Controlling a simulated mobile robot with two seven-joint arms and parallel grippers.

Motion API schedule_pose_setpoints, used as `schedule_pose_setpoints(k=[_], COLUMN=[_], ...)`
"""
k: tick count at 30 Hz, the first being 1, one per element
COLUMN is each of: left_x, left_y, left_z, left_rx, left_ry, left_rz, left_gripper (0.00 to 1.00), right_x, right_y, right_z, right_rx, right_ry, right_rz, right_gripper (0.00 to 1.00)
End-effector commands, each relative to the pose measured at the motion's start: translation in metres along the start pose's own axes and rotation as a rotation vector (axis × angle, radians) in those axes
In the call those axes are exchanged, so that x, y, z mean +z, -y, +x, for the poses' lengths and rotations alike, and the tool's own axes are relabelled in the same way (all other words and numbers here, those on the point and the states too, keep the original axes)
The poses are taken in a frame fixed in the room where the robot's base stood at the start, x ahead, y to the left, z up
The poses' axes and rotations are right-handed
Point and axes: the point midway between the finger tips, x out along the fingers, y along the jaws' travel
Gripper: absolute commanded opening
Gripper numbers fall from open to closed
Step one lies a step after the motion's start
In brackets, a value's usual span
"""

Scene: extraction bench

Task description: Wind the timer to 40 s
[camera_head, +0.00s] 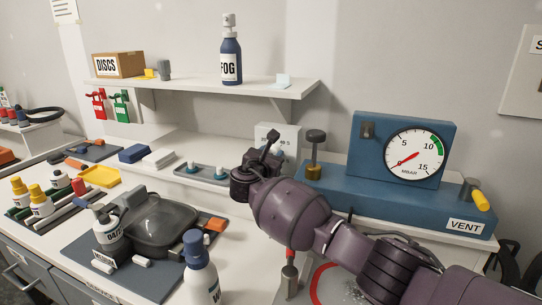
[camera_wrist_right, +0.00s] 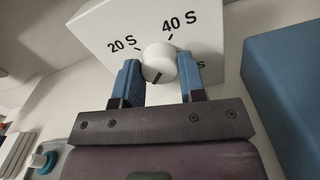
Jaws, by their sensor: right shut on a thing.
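The timer is a white box (camera_wrist_right: 205,25) with a round white knob (camera_wrist_right: 159,60) on its face. The printed marks 20 S and 40 S show above the knob, and a third label at the right is mostly covered by a finger. A dark line shows on the lower part of the knob. My right gripper (camera_wrist_right: 160,70) is shut on the knob, one blue finger pad on each side. In the head view the timer (camera_head: 291,131) stands at the back of the bench, partly hidden by my right gripper (camera_head: 266,152). My left gripper is not in view.
A blue gauge unit (camera_head: 365,185) marked VENT stands close at the right of the timer. A grey tray (camera_head: 216,180) with small fittings lies at the left. A shelf (camera_head: 200,92) with a FOG bottle (camera_head: 231,55) hangs above.

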Motion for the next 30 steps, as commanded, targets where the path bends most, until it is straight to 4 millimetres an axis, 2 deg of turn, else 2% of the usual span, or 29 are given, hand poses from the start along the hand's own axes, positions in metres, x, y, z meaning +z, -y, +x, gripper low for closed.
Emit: schedule_pose_setpoints(k=[11, 30], left_x=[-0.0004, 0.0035], left_y=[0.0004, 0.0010], left_z=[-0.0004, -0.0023], left_rx=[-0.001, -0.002], left_ry=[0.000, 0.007], left_rz=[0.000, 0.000], left_gripper=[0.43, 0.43], right_x=[0.0000, -0.0018], right_y=[0.0001, 0.0005], right_z=[-0.0002, -0.0001], right_rx=[-0.001, -0.002], right_ry=[0.001, -0.002], right_rz=[0.073, 0.509], right_gripper=[0.14, 0.14])
